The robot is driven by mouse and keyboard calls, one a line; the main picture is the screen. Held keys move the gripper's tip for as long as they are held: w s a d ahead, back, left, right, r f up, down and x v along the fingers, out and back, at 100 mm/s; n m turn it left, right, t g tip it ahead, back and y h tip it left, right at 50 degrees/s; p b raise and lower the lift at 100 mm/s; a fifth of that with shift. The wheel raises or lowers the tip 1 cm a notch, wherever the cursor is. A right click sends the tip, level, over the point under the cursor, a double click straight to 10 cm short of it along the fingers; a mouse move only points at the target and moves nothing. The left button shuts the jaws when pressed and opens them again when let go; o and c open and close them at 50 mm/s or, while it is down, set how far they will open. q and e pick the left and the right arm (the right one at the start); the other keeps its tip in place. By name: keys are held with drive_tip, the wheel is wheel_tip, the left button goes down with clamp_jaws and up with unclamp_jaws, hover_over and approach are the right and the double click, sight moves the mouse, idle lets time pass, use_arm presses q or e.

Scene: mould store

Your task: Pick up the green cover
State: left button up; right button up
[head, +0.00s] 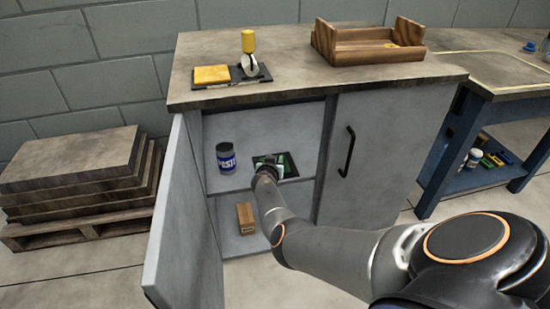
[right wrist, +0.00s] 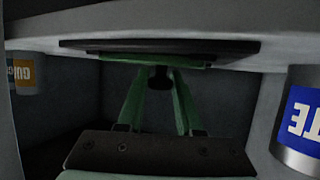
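In the head view the green cover (head: 289,158) lies on the cabinet shelf on a dark, flat piece, partly hidden by my right arm. In the right wrist view, which is upside down, the green cover (right wrist: 108,59) shows as a thin green edge against the dark plate, with a dark knob (right wrist: 160,78) in its middle. My right gripper (right wrist: 160,70) reaches in with its green fingers on either side of the knob. They look apart, with a slim gap at each side. In the head view its tip (head: 268,166) is over the cover. My left gripper is out of view.
A labelled can (head: 226,157) stands left of the cover. The open cabinet door (head: 184,225) is at left, the closed door (head: 372,150) at right. In the wrist view an orange-labelled container (right wrist: 27,73) stands at left.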

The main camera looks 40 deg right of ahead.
clamp_jaws()
drive_tip(key=shift+d+r, duration=0.1)
idle(0.3)
